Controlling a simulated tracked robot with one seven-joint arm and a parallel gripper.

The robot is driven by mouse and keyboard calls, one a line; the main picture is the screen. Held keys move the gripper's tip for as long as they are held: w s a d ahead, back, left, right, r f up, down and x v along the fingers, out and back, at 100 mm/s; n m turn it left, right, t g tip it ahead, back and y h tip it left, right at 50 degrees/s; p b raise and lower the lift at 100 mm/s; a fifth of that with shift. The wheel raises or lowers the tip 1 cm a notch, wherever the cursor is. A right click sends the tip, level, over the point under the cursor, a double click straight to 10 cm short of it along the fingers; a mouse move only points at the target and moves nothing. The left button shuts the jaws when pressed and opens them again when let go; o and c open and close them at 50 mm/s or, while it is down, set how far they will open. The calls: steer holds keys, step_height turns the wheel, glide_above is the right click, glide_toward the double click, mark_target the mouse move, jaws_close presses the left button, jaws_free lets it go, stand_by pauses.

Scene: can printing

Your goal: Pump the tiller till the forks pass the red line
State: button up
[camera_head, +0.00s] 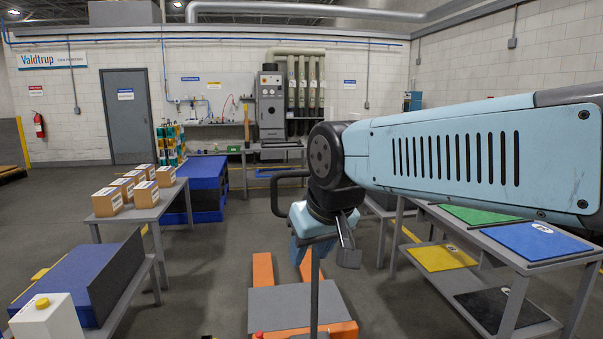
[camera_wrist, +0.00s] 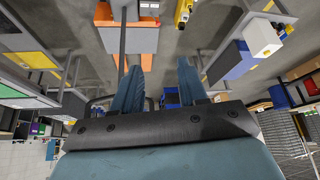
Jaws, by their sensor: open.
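The pallet truck has a grey body (camera_head: 292,302) and two orange forks (camera_head: 263,271) low on the floor, pointing away from me. Its thin dark tiller (camera_head: 315,292) rises upright in front of the body and runs behind my gripper. My gripper (camera_head: 325,250) is open at the tiller's upper end. In the wrist view, the tiller (camera_wrist: 122,35) runs to the left finger of my gripper (camera_wrist: 160,75); contact cannot be told. A black loop (camera_head: 289,173) sticks out left of my wrist; I cannot tell whether it is the tiller's handle. I see no red line.
A left table (camera_head: 150,213) carries several cardboard boxes (camera_head: 107,201). A blue and grey block (camera_head: 80,280) lies on a nearer left table. Right tables hold green (camera_head: 480,214) and blue (camera_head: 535,243) panels. Floor is clear beyond the forks.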

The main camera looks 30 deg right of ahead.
steer(key=shift+o, duration=1)
steer(key=w+d+r+n+t+h, duration=0.1)
steer(key=w+d+n+t, duration=0.2)
steer(key=w+d, duration=0.5)
steer(key=w+d+r+n+t+h, duration=0.1)
steer(key=w+d+n+t, duration=0.3)
steer(key=w, duration=1.2)
steer(key=d+h, duration=0.1)
steer(key=d, duration=0.2)
steer(key=shift+d+r, duration=0.35)
steer(key=w+d+f+n+t+y, duration=0.6)
steer(key=w+d+n, duration=0.3)
steer(key=d+n, duration=0.3)
steer(key=w+a+r, duration=0.1)
steer(key=w, duration=0.6)
steer(key=w+a+r+n+t, duration=0.1)
steer(key=w+a+r, duration=0.1)
steer(key=w, duration=0.4)
steer(key=shift+w+h, duration=0.3)
steer(key=shift+w, duration=0.05)
steer(key=shift+c, duration=0.3)
steer(key=shift+f, duration=0.1)
steer(key=c, duration=0.9)
jaws_close()
